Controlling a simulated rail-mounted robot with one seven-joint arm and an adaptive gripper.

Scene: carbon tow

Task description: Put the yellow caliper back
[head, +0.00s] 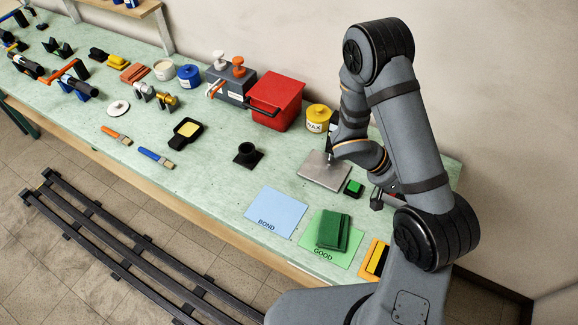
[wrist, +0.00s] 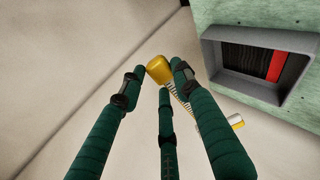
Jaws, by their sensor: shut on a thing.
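The yellow caliper (wrist: 159,70) shows in the wrist view between the tips of my gripper's green fingers. A ridged, pale stretch runs from its yellow end behind the right finger toward a yellow and white part (wrist: 235,122). My gripper (wrist: 161,81) is shut on the caliper, with the pale wall or floor behind it. A grey open box (wrist: 214,60) with dark slats and a red strip inside lies to the right, apart from the caliper. In the head view my arm hides the caliper and most of my gripper.
In the head view, a grey metal plate (head: 318,171) and a small green block (head: 353,187) lie near my arm. A yellow wax pot (head: 318,117) and a red bin (head: 277,97) stand behind. A blue BOND mat (head: 268,207) and green GOOD mat (head: 316,248) lie in front.

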